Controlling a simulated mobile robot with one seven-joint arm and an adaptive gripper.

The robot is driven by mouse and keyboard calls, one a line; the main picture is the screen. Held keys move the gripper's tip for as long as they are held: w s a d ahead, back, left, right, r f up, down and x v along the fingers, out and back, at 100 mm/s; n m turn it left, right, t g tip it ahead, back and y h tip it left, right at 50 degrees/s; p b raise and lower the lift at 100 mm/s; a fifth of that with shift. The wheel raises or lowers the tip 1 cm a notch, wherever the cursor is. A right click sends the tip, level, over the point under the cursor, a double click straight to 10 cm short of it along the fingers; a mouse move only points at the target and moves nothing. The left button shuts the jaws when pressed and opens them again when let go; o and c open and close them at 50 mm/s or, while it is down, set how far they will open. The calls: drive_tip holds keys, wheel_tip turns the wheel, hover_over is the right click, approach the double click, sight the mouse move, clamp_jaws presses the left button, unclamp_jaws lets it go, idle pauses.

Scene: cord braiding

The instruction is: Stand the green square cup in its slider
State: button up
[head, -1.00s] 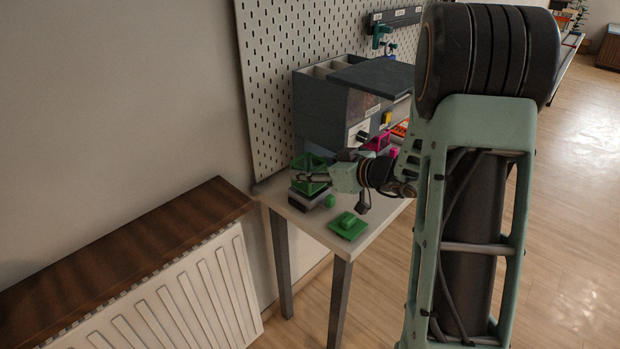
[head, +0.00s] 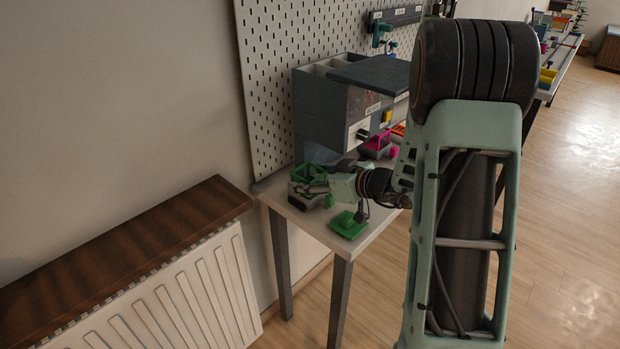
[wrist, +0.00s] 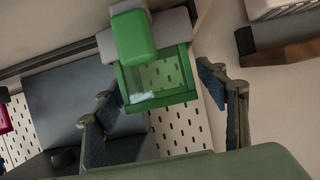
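The green square cup (head: 311,172) is an open green frame. It is upright on the grey slider block (head: 303,202) at the table's left end; its fit in the slider is partly hidden by my gripper. In the wrist view the cup (wrist: 158,101) is between my fingers, with grey block parts (wrist: 175,27) beside it and a green block in front. My gripper (head: 317,189) is low around the cup.
A green plate with a raised knob (head: 348,226) lies on the table near its front edge. A small green piece (head: 329,201) is beside the slider. A grey bin unit (head: 345,110), a magenta frame (head: 376,146) and the pegboard (head: 270,60) stand behind.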

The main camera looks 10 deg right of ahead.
drive_tip(key=shift+r, duration=0.1)
drive_tip(key=shift+r+p, duration=0.15)
drive_tip(key=shift+p, duration=0.3)
drive_tip(key=v, duration=1.2)
